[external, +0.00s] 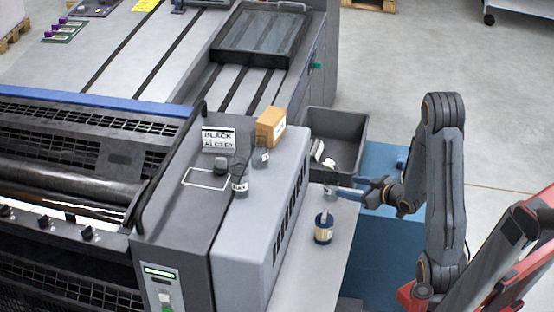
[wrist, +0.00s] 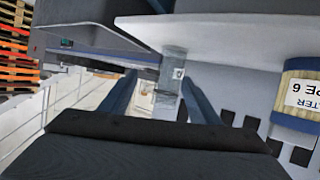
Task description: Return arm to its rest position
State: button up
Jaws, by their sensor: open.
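My arm reaches in from the right in the external view. My gripper (external: 345,190) is open, low over the light side shelf (external: 310,268) of the press. In the wrist view the two fingers of my gripper (wrist: 160,82) stand apart. A small grey piece (wrist: 172,70) shows between or beyond them; I cannot tell whether it touches a finger. A cylindrical jar (external: 323,228) with a pale label and blue bands stands on the shelf, in front of and apart from my gripper. It appears upside down at the right of the wrist view (wrist: 300,95), its label reading in part "TER" and "PE 6".
A dark grey bin (external: 349,121) with white items inside lies just behind my gripper. On the press top are a "BLACK" sign (external: 218,139), a cardboard box (external: 270,127) and small dark containers (external: 239,182). Open floor (external: 500,130) lies to the right.

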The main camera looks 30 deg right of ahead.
aim_at(357, 210)
jog(key=s+g+h+p, duration=0.1)
jog(key=g, duration=0.1)
jog(key=s+f+m+g+h+p, duration=0.1)
jog(key=s, duration=0.1)
jog(key=shift+s+g+h, duration=0.3)
jog(key=shift+g+h, duration=0.1)
jog(key=s, duration=0.1)
jog(key=s+g, duration=0.1)
jog(key=s, duration=0.1)
jog(key=s+m+g+h+p, duration=0.1)
jog(key=shift+s+a, duration=0.15)
jog(key=shift+a, duration=0.25)
jog(key=shift+o, duration=0.4)
jog(key=s+a+r+g+p, duration=0.1)
jog(key=s+a+r+g, duration=0.1)
jog(key=s, duration=0.6)
jog(key=s+a+r+m+g+p, duration=0.1)
jog(key=s+a+g, duration=0.4)
jog(key=s, duration=0.3)
jog(key=shift+a+r+m+y+p, duration=0.3)
jog(key=shift+a+r+p, duration=0.05)
jog(key=shift+a, duration=0.1)
jog(key=shift+s, duration=0.1)
